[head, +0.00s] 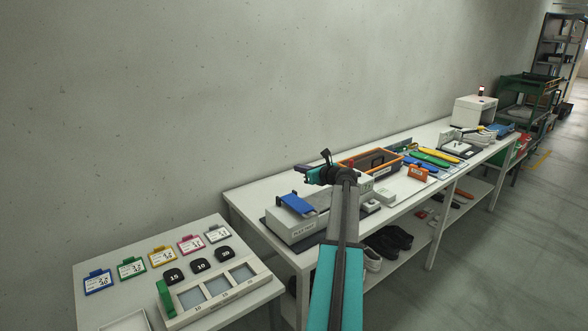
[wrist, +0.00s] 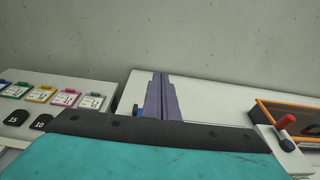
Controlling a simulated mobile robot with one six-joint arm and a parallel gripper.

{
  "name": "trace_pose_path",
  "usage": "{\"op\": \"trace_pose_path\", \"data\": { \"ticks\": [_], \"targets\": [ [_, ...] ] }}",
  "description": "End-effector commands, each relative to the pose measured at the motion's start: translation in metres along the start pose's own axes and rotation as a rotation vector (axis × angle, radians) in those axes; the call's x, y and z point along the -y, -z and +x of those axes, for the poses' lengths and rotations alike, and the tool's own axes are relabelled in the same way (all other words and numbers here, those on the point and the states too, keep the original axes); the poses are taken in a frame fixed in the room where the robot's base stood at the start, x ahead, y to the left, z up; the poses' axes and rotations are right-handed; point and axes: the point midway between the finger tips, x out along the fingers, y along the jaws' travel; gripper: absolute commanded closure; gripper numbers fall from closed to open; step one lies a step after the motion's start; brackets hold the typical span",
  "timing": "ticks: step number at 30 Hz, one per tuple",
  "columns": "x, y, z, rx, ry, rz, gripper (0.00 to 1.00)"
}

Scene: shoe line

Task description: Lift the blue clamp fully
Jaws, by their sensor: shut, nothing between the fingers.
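The blue clamp (head: 297,204) appears as a flat blue plate on top of a grey-white labelled box at the near left end of the long bench. It looks slightly tilted. In the wrist view only a small blue piece (wrist: 136,110) shows beside my fingers; it may be the clamp, mostly hidden. My gripper (head: 310,176) is above and a little beyond the clamp, apart from it in the head view. Its fingers are shut together and empty, standing up in the middle of the wrist view (wrist: 160,92).
An orange-edged tray (head: 370,163) lies to the right, with a red-knobbed lever (wrist: 287,122) near it. A lower table at left holds several coloured cards and a three-pocket frame (head: 218,290). The wall (head: 200,100) rises close behind the bench.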

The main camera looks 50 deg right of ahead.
Motion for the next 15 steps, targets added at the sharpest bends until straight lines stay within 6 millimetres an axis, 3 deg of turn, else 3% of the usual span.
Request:
{"op": "trace_pose_path", "data": {
  "ticks": [6,15],
  "targets": [
    [-0.003,0.011,-0.031,0.001,-0.001,-0.001,1.00],
    [-0.004,0.016,-0.057,0.000,-0.003,-0.001,1.00]
  ]
}}
